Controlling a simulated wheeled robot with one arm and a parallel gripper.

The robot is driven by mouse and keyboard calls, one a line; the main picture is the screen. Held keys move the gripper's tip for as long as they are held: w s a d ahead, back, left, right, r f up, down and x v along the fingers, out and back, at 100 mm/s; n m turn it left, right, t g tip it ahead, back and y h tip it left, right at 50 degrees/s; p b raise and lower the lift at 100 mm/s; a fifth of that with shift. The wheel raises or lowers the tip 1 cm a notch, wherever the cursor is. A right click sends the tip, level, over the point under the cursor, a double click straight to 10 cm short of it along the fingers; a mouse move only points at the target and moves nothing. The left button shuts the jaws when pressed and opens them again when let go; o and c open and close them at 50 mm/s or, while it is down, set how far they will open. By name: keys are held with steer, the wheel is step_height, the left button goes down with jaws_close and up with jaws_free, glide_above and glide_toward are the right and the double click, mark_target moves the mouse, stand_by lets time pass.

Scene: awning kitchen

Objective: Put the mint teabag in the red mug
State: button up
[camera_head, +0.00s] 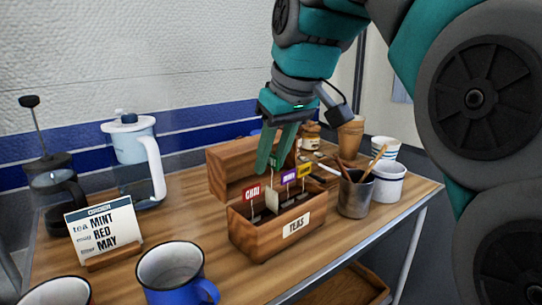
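A wooden tea box (262,240) marked TEAS stands open on the table, its lid (228,170) tilted up behind it. Small coloured tags stand up from it: a red CHAI tag (252,192), a purple tag (289,178) whose small print seems to read MINT, and a yellow tag (305,171). A pale teabag (272,200) shows beside the red tag. My gripper (271,168) points down above the back of the box, its green fingers apart, with no teabag clearly between them. A bit of green shows near the fingertips.
A blue mug (172,275) and a partly cut-off mug (62,291) are at the front left. A card (104,229) reads tea MINT, mug RED, MAY.

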steer(key=shift+r+p, duration=0.4)
steer(key=shift+r, duration=0.2)
steer(key=shift+v, duration=1.3)
steer(key=s+d+r+p, duration=0.1)
steer(key=s+d+r, duration=0.1)
steer(key=s+d, duration=0.7)
steer(key=s+f+m+g+h, duration=0.2)
steer(key=s+f+m+g, duration=0.15)
steer(key=f, duration=1.45)
steer(key=s+d+f+m+g, duration=0.1)
steer(key=s+f, duration=0.4)
steer(key=f, duration=0.4)
steer(key=s+d+f+m+g, duration=0.1)
steer(key=s+d+f+m, duration=0.1)
steer(key=s+f, duration=0.4)
step_height(320, 180, down, 3)
steer(key=shift+s+h, duration=0.3)
steer(key=shift+s, duration=0.05)
steer(key=shift+o, duration=0.4)
steer(key=shift+d, duration=0.1)
